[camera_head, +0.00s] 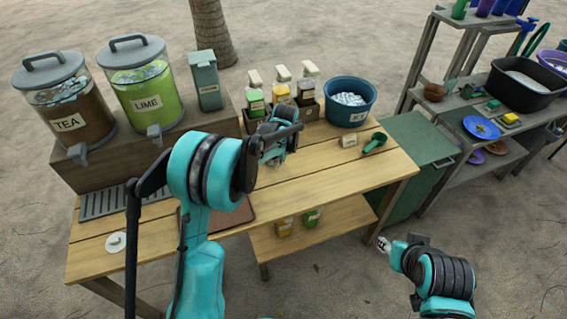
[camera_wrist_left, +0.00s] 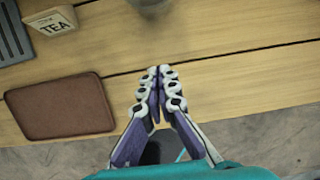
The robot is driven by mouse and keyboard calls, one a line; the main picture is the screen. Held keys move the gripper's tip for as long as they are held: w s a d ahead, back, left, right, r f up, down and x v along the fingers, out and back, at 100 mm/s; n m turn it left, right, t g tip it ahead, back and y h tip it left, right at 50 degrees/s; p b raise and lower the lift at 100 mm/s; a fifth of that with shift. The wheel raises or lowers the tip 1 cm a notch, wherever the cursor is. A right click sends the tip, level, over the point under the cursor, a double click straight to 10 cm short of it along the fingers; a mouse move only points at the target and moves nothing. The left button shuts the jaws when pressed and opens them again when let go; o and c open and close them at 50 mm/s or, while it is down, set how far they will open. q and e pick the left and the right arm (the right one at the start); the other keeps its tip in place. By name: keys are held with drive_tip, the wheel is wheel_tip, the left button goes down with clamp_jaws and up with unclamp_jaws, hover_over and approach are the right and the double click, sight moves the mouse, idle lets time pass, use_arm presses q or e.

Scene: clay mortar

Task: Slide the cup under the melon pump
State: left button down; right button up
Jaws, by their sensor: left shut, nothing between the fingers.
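Three pump bottles with cream tops stand in a caddy at the back of the wooden table: a green one (camera_head: 256,101), a yellow-orange one (camera_head: 282,92) and a dark one (camera_head: 305,90). Their labels are too small to read, so I cannot tell which is melon. My left gripper (camera_head: 278,146) is low over the table in front of them. In the left wrist view its fingers (camera_wrist_left: 158,88) are together and empty. A greyish rounded thing (camera_wrist_left: 150,4), possibly the cup, is cut off at the top edge there. My right gripper (camera_head: 383,245) is off the table's right front, its fingers unclear.
TEA (camera_head: 68,105) and LIME (camera_head: 143,87) dispensers stand at the left. A blue ice tub (camera_head: 350,101) is right of the bottles. A green scoop (camera_head: 374,143) lies at the right. A brown board (camera_wrist_left: 62,107) and a TEA sign (camera_wrist_left: 52,21) lie near the left gripper.

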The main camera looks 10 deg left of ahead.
sight(276, 168)
use_arm(q)
drive_tip(key=shift+m, duration=0.3)
drive_tip(key=b+x, duration=0.4)
drive_tip(key=x, duration=0.7)
drive_tip(key=shift+w+d+f, duration=0.15)
drive_tip(key=shift+w+a+b, duration=0.25)
drive_tip(key=shift+w+a, duration=0.1)
drive_tip(key=shift+w, duration=0.2)
drive_tip(key=shift+w+a+b, duration=0.2)
drive_tip(key=shift+w+a, duration=0.15)
drive_tip(key=shift+w, duration=0.2)
drive_tip(key=shift+w+a+r, duration=0.3)
drive_tip(key=shift+w+a, duration=0.05)
drive_tip(key=shift+w, duration=0.2)
